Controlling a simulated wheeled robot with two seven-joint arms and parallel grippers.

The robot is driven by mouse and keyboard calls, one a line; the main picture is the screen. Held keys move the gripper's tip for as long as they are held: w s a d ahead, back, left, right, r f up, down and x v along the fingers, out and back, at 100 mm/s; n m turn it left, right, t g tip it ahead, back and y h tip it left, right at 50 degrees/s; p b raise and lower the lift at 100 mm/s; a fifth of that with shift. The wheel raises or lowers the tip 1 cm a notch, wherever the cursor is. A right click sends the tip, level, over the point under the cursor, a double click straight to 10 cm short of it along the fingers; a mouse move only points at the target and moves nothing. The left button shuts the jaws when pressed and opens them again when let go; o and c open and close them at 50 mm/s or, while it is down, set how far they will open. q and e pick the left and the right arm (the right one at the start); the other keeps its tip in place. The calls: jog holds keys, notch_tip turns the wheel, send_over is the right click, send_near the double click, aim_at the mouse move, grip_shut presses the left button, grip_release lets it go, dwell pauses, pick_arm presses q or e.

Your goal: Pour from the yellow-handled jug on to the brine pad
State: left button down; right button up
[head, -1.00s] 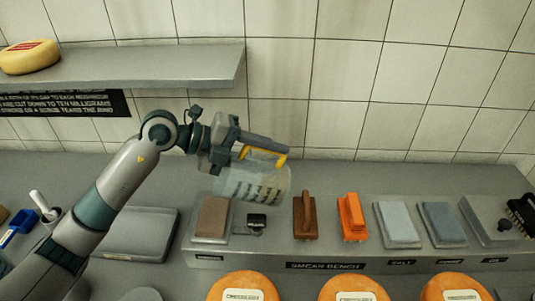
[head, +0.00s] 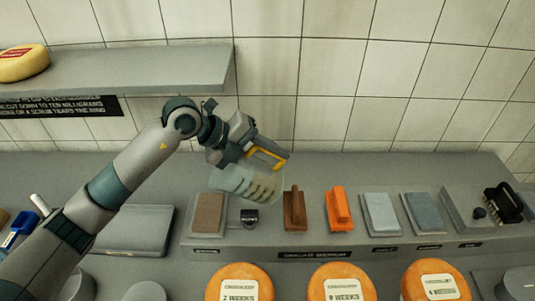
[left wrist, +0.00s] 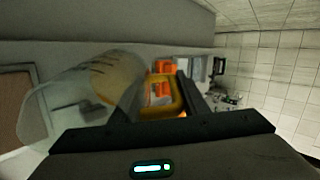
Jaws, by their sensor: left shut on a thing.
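The clear jug with the yellow handle (head: 246,184) is held in the air, tilted well over, above the back left of the bench. My left gripper (head: 266,151) is shut on its yellow handle. In the left wrist view the see-through jug (left wrist: 80,95) stretches left from the handle (left wrist: 168,92). A brown pad (head: 208,213) lies at the left end of the raised bench, just below and left of the jug. A light grey pad (head: 381,213) and a blue-grey pad (head: 423,212) lie further right. Their labels are too small to read. My right gripper is out of view.
Orange cheese wheels (head: 240,284) stand in front. A shelf (head: 150,70) overhangs the back left, with a yellow cheese (head: 22,64) on it.

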pick_arm(q)
jog(key=shift+w+d+r+y+p, duration=0.1)
jog(key=shift+d+y+p, duration=0.35)
jog(key=shift+y+p, duration=0.15)
jog(key=shift+f, duration=0.3)
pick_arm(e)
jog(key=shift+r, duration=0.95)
pick_arm(q)
jog(key=shift+d+r+g+y+p, duration=0.1)
jog(key=shift+r+g+y+p, duration=0.2)
jog(key=shift+r+y+p, duration=0.5)
jog(key=shift+d+f+y, duration=0.1)
jog(key=shift+f+y, duration=0.3)
jog(key=shift+f, duration=0.25)
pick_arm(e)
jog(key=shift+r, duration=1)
